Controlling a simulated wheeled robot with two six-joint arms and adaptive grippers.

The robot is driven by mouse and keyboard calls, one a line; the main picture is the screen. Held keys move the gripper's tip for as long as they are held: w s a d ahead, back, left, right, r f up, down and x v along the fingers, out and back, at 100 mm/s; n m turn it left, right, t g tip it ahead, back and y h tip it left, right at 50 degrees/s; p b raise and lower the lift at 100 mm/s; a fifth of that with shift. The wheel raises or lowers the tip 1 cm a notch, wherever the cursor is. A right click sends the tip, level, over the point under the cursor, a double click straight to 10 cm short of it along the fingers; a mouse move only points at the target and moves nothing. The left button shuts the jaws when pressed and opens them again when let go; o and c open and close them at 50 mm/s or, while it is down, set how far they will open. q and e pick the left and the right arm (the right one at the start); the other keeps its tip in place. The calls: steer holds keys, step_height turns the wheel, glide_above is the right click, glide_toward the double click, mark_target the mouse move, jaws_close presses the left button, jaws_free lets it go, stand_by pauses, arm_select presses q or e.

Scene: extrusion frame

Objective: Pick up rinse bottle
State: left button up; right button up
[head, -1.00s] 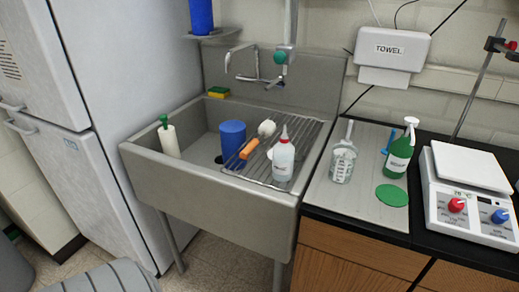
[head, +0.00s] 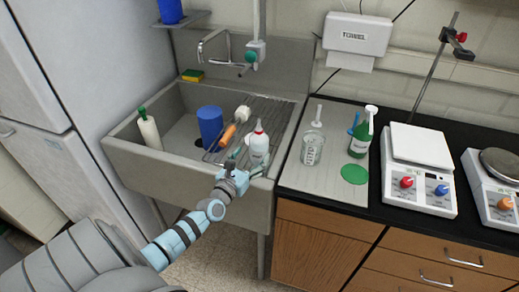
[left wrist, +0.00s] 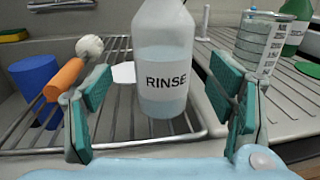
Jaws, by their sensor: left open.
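The rinse bottle (head: 259,147) is white and translucent with a red-tipped nozzle. It stands upright on the wire rack over the right part of the sink. In the left wrist view the rinse bottle (left wrist: 165,60) shows its RINSE label and some liquid; its top is out of frame. My left gripper (head: 246,163) is open at the front of the bottle. In the left wrist view the teal pads of my left gripper (left wrist: 160,97) stand apart, one to each side of the bottle, with gaps visible. My right gripper is not in view.
The wire rack (left wrist: 110,128) also holds an orange-handled brush (head: 228,134). A blue cylinder (head: 209,125) stands left in the sink (head: 150,169).

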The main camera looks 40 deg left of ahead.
mark_target(259, 146)
arm_select(q)
steer(key=w, duration=0.1)
steer(key=w+b, duration=0.1)
steer(key=w, duration=0.2)
steer(key=shift+w+a, duration=0.2)
steer(key=shift+a, duration=0.1)
steer(key=shift+w+r, duration=0.1)
steer(key=shift+w, duration=0.35)
steer(key=shift+r, duration=0.1)
steer(key=c, duration=1.5)
steer(key=shift+o, duration=0.2)
